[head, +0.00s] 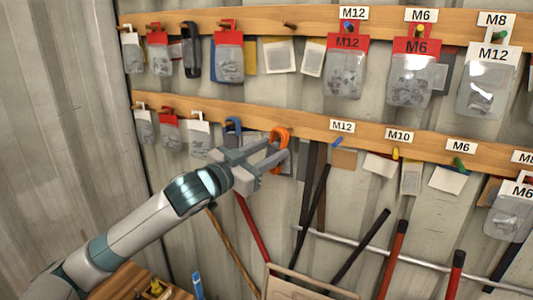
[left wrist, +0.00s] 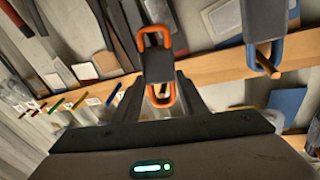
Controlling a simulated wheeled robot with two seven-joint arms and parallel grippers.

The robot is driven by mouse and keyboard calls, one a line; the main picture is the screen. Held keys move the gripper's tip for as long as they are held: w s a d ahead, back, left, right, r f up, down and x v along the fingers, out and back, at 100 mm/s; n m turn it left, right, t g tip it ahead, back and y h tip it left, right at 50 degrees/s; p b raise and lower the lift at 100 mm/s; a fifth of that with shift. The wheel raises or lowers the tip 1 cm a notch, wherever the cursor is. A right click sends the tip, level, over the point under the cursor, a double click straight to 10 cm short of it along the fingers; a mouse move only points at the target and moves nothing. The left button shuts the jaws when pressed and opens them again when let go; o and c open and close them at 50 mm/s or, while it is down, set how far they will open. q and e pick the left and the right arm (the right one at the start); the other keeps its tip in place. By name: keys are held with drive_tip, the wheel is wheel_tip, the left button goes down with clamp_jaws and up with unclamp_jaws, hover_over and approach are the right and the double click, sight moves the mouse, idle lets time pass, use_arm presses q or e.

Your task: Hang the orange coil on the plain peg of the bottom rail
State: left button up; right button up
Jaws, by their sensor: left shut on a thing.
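My left gripper (head: 275,158) is shut on the orange coil (head: 281,134), an upright oblong loop, in front of the bottom rail (head: 308,123). In the left wrist view the orange coil (left wrist: 140,40) sits at the fingertips (left wrist: 157,66). A wooden peg end (left wrist: 163,91) shows within the loop's lower part in that view; I cannot tell whether the loop is around it or only in line with it. In the head view the coil and gripper hide the rail there. My right gripper is not in view.
A blue coil (head: 233,124) hangs just left of the orange one, also in the left wrist view (left wrist: 279,48). Blue (head: 337,141), yellow (head: 396,153) and green (head: 460,163) pegs stand to the right. Bagged goods hang on the top rail (head: 385,35). Long handles stand below.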

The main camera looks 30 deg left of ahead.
sight(271, 150)
use_arm(q)
drive_tip(key=shift+a+x, duration=0.2)
drive_tip(key=shift+x, duration=0.85)
drive_tip(key=shift+w+a+f+p, duration=0.1)
drive_tip(key=shift+w+f+p, duration=0.2)
drive_tip(key=shift+w, duration=0.25)
drive_tip(key=o, duration=1.2)
drive_tip(key=shift+f, duration=0.1)
